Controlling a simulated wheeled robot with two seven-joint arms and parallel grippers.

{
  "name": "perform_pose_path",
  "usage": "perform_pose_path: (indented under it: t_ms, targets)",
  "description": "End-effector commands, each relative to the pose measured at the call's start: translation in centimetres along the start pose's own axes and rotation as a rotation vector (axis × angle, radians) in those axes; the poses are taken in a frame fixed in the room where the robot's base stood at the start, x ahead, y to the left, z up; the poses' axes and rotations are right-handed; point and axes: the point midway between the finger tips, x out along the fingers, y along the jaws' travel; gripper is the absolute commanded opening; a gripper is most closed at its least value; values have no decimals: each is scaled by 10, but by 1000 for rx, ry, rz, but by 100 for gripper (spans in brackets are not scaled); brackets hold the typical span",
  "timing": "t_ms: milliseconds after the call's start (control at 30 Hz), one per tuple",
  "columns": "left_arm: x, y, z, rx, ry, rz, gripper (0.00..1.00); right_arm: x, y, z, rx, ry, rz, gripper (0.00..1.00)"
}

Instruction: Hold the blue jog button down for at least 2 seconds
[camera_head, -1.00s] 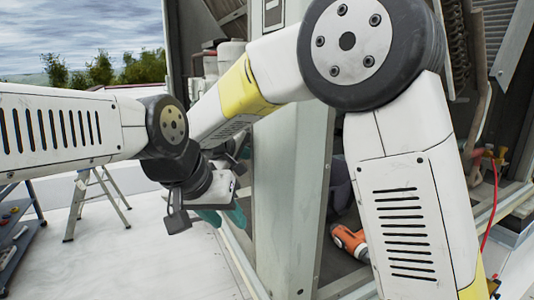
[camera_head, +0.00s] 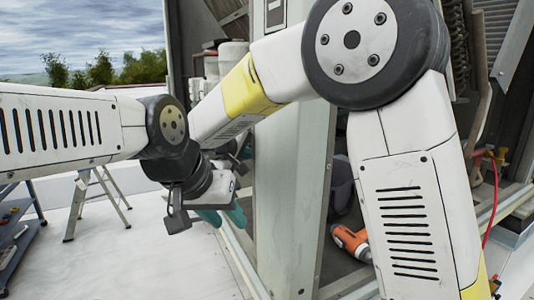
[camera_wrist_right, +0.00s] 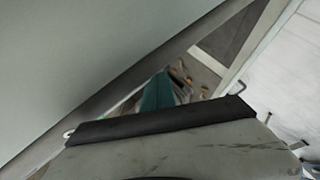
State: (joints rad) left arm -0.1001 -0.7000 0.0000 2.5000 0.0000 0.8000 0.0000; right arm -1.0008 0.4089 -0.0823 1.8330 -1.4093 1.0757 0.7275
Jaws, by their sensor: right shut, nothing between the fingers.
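The blue jog button is not visible in either view. My left gripper (camera_head: 208,192) hangs in front of the cabinet's left side in the head view, its fingers apart with no held object visible. My right arm crosses from the right in front of the open cabinet, and its far end passes behind my left wrist. Nothing is seen held there.
An orange-and-grey power tool (camera_head: 350,242) lies inside the cabinet. A teal item (camera_head: 236,216) shows behind my left gripper and in the right wrist view (camera_wrist_right: 157,92). A stepladder (camera_head: 97,200) and a shelf cart (camera_head: 18,235) stand left. A red hose (camera_head: 493,200) hangs right.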

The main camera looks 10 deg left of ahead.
Motion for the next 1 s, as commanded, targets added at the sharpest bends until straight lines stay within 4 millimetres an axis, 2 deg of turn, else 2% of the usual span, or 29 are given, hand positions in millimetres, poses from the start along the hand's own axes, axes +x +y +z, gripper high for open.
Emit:
perform_pose_path:
  t_ms: [33, 1000]
  targets:
    - [0, 0, 0, 0, 0, 0, 36, 9, 10, 9, 12, -24, 15, 0]
    - [0, 0, 0, 0, 0, 0, 36, 13, 16, 12, 15, -21, 18, 0]
